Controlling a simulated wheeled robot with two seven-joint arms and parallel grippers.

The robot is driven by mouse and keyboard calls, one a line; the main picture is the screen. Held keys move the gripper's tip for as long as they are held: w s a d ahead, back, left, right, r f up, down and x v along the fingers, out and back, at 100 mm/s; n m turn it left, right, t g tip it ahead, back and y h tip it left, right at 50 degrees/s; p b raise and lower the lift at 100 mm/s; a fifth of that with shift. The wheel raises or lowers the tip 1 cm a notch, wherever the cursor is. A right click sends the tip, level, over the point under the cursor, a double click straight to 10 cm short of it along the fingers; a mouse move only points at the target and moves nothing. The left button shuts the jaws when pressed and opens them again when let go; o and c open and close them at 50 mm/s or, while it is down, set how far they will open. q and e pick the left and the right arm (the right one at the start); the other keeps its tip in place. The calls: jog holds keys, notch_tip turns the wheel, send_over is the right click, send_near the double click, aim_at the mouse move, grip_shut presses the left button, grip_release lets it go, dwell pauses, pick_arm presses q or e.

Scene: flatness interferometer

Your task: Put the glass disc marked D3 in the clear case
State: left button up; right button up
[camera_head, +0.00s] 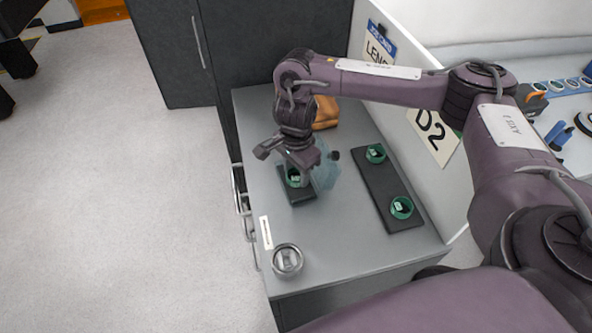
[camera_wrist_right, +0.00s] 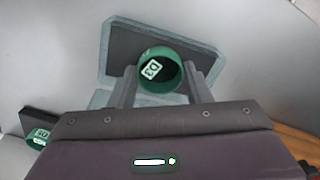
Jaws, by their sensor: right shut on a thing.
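The green-rimmed glass disc (camera_wrist_right: 160,70) shows the label D3 in the right wrist view. My right gripper (camera_wrist_right: 158,85) is shut on it, with one finger on each side. In the head view this disc (camera_head: 294,178) is under my right gripper (camera_head: 300,172), which partly hides it. Beneath it is the clear case, with a dark floor (camera_head: 299,197) and a pale see-through rim (camera_wrist_right: 107,45). A bluish see-through part (camera_head: 326,172) shows just right of the gripper. I cannot tell whether the disc touches the case floor. My left gripper is out of view.
A black tray (camera_head: 385,188) to the right holds two green-rimmed discs (camera_head: 375,153) (camera_head: 401,207). A round metal tin (camera_head: 287,261) stands at the near left of the grey top. A brown thing (camera_head: 326,112) lies behind the gripper. A white panel marked D2 (camera_head: 432,135) borders the right side.

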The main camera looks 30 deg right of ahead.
aim_at(296, 174)
jog(key=shift+f, duration=0.15)
jog(key=o, duration=1)
jog(key=shift+r, duration=0.2)
jog(key=shift+r, duration=0.25)
notch_tip(296, 174, up, 12)
jog(key=shift+f+p, duration=0.2)
jog(key=shift+p, duration=0.6)
